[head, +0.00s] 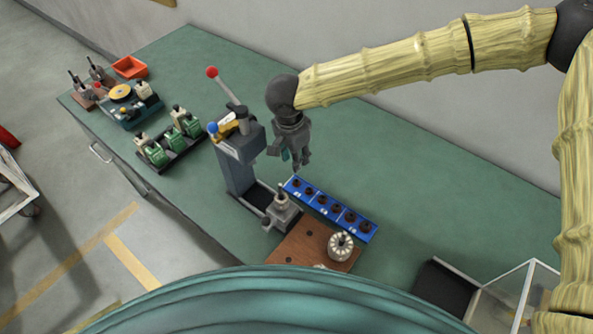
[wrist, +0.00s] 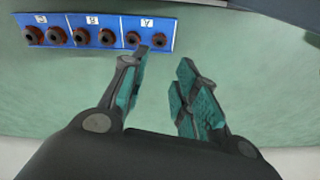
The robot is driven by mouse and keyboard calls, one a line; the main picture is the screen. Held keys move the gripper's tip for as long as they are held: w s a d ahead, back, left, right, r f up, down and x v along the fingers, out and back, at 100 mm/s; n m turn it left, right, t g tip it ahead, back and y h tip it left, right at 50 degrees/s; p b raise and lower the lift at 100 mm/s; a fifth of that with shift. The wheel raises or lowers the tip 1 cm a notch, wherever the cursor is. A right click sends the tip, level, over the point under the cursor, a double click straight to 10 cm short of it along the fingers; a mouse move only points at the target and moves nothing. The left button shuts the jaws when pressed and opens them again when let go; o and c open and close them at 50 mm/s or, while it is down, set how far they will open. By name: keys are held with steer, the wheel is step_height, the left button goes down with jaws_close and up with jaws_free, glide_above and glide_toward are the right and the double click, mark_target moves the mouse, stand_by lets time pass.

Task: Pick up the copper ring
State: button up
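A blue rack (head: 371,238) with labelled sections stands on the green bench, and it also shows at the upper left of the wrist view (wrist: 168,24). Several dark, reddish-brown round pieces sit in it, such as one in the wrist view (wrist: 107,37). I cannot tell for sure which of them, if any, is the copper ring. My gripper (head: 297,162) hangs above the bench, behind the rack's left end in the head view. In the wrist view my gripper (wrist: 163,62) has its two teal-padded fingers apart with nothing between them. The rack lies beyond the fingertips, mostly to the left.
A grey press (head: 240,155) with a red-knobbed lever stands left of my gripper. A wooden board (head: 297,250) with a pale round part (head: 340,245) lies in front of the rack. Green devices (head: 155,153) and an orange bin (head: 130,67) are farther left. Bench right of the rack is clear.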

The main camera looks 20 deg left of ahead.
steer(key=p, duration=0.1)
glide_above(297, 184)
steer(key=f, duration=0.3)
steer(key=s+f, duration=0.1)
steer(key=shift+a+f, duration=0.35)
steer(key=shift+f, duration=0.05)
steer(key=shift+w+d+f+p, duration=0.2)
steer(key=shift+f+p, duration=0.25)
steer(key=shift+f, duration=1.05)
steer(key=shift+w+d+f+p, duration=0.15)
steer(key=shift+f+p, duration=0.3)
steer(key=shift+f, duration=1)
steer(key=shift+a, duration=0.1)
steer(key=shift+c, duration=0.5)
steer(key=c, duration=0.4)
